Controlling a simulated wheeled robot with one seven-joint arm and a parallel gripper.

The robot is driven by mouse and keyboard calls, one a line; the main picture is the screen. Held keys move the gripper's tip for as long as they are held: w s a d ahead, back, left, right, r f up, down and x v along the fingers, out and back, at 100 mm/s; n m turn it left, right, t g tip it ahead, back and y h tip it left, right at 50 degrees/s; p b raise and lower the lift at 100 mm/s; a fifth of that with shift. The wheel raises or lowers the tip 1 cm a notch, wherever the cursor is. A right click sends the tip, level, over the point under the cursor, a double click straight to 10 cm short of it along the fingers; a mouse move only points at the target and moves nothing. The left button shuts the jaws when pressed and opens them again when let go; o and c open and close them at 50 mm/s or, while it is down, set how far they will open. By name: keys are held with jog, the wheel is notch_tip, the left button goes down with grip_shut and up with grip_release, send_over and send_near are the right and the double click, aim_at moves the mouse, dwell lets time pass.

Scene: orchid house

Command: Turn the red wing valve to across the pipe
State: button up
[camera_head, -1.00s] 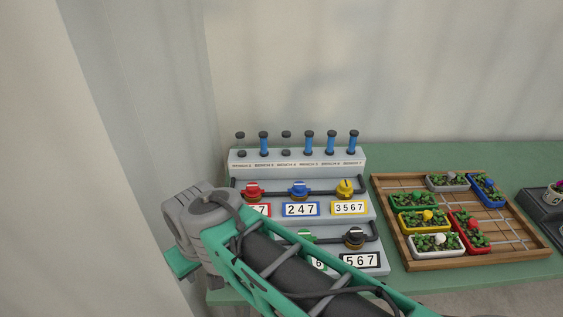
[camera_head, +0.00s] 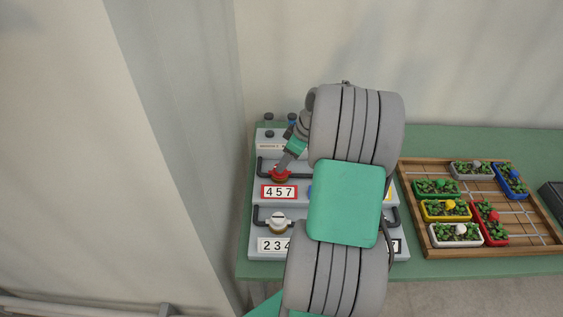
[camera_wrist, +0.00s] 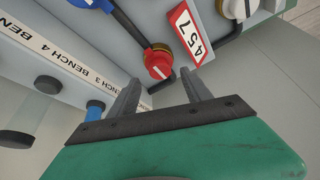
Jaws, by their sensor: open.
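The red wing valve (camera_head: 280,176) sits on the upper pipe of the grey valve stand, above a red-framed card reading 457. In the wrist view the red valve (camera_wrist: 158,63) has a brass base and a short white mark that looks roughly in line with the dark pipe (camera_wrist: 130,27). My gripper (camera_head: 285,165) is over the valve in the head view. In the wrist view my gripper (camera_wrist: 158,95) is open, its two fingers either side of the valve's line and nothing between them. Whether a finger touches the valve I cannot tell.
A white valve (camera_head: 279,223) is on the lower pipe. A blue valve (camera_wrist: 84,3) is beside the red one. My arm hides the stand's right part. Blue-topped posts stand behind. A wooden tray (camera_head: 407,200) of potted plants is at right.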

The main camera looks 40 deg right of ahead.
jog(key=shift+x, duration=1.95)
grip_shut()
